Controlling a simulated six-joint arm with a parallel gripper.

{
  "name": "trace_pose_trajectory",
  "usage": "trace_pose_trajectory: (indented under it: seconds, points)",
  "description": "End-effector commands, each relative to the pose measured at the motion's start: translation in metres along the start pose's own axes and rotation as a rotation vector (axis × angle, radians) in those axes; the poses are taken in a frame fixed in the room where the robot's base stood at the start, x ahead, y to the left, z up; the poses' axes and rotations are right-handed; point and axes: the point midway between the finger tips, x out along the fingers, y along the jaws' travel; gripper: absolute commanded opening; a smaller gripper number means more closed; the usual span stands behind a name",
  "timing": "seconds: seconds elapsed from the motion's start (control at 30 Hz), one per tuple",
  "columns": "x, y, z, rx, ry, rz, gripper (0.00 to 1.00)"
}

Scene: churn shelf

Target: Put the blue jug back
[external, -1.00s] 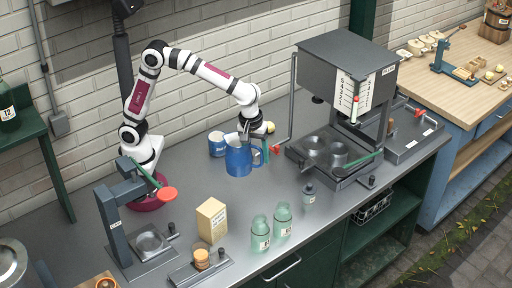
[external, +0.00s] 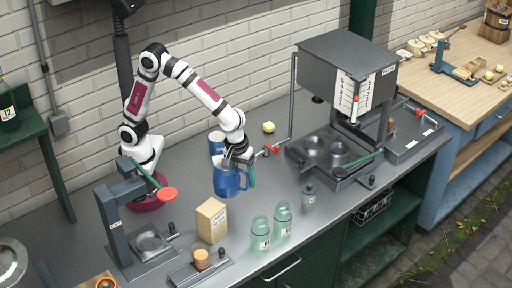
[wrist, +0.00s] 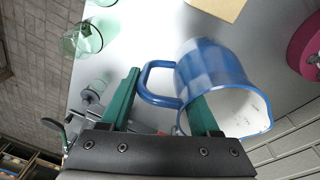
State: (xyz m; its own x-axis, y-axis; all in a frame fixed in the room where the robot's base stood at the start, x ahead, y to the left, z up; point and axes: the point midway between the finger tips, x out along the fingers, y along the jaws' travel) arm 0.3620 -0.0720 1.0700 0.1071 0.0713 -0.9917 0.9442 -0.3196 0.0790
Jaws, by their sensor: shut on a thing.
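The blue jug (external: 229,182) is in my gripper (external: 246,166), over the front-middle part of the steel counter. It looks slightly tilted and appears to be off the counter, though its height is hard to judge. In the wrist view the jug (wrist: 215,72) shows its white inside and its open mouth toward me. One green finger of my gripper (wrist: 163,105) reaches into the mouth and the other is outside, beyond the handle, so the jug's side and handle lie between them.
A tan carton (external: 211,220) and green glass jars (external: 261,233) stand in front. A press (external: 345,100) with red-handled taps is on the right. A yellow lump (external: 268,127) lies near the wall.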

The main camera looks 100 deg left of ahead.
Motion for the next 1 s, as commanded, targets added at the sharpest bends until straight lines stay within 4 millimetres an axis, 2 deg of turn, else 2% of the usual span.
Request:
trace_pose_trajectory:
  seconds: [0.17,0.4,0.53,0.63,0.8,1.0]
  points:
    - [0.021,0.002,-0.027,-0.006,0.0,-0.003,0.0]
    - [0.06,0.008,-0.079,-0.006,0.0,-0.002,0.0]
    - [0.075,0.01,-0.098,-0.004,0.0,-0.001,0.0]
    - [0.084,0.01,-0.103,-0.001,-0.001,-0.002,0.0]
    - [0.114,0.008,-0.1,-0.002,-0.001,-0.002,0.0]
    - [0.119,0.008,-0.1,-0.001,0.0,0.0,0.0]
